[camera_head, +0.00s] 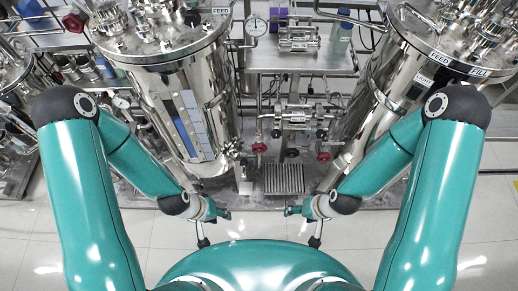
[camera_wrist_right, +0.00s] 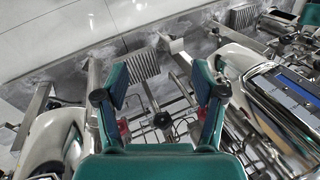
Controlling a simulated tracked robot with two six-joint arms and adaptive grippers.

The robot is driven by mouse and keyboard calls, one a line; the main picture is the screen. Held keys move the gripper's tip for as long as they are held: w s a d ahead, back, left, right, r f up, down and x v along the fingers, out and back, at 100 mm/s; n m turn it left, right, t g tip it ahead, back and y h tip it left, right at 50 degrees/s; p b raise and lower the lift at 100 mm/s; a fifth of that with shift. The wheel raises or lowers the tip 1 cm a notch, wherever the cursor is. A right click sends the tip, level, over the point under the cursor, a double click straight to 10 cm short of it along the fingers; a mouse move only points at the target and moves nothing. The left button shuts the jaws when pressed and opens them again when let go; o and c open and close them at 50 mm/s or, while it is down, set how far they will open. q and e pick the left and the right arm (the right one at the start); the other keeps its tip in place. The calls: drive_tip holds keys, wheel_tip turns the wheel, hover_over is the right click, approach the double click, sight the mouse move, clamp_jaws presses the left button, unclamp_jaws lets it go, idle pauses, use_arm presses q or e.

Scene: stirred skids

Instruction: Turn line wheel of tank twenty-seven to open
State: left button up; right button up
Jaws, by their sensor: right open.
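No tank number is legible, so I cannot tell which tank is twenty-seven. A steel tank (camera_head: 213,80) with a sight glass stands at left, another steel tank (camera_head: 385,75) at right. Between them, low pipework carries a red handwheel (camera_head: 259,148) at left, another red handwheel (camera_head: 324,154) at right and a dark wheel (camera_head: 292,153). My right gripper (camera_head: 290,210) is open and empty, in front of and below this pipework; its two fingers (camera_wrist_right: 160,85) show spread in the right wrist view. My left gripper (camera_head: 224,213) is level with it at left; its finger opening is unclear.
A grey grated block (camera_head: 284,179) lies on the floor below the pipework. A steel table (camera_head: 300,60) with fittings stands behind, between the tanks. A pressure gauge (camera_head: 256,26) sits beside the left tank. The tiled floor near my base is clear.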

drive_tip(key=shift+o, duration=0.8)
drive_tip(key=w+a+f+t+b, duration=0.1)
drive_tip(key=w+f+b, duration=0.4)
drive_tip(key=b, duration=0.6)
drive_tip(key=shift+w+f+t+h, duration=0.15)
drive_tip(key=shift+w+t+h, duration=0.15)
drive_tip(key=shift+w+t, duration=0.65)
drive_tip(key=m+t+y+b, duration=0.1)
drive_tip(key=m+t+b, duration=0.7)
drive_tip(key=b, duration=2.3)
approach(259, 151)
drive_tip(key=w+a+f+n+t, duration=0.1)
drive_tip(key=w, duration=0.2)
drive_tip(key=w+a+f+n+b, duration=0.1)
drive_tip(key=w+f, duration=0.1)
drive_tip(key=w, duration=0.1)
drive_tip(key=w+a+f+n+t+b, duration=0.1)
drive_tip(key=w, duration=0.2)
drive_tip(key=shift+a+f+t, duration=0.1)
drive_tip(key=shift+f+t, duration=0.25)
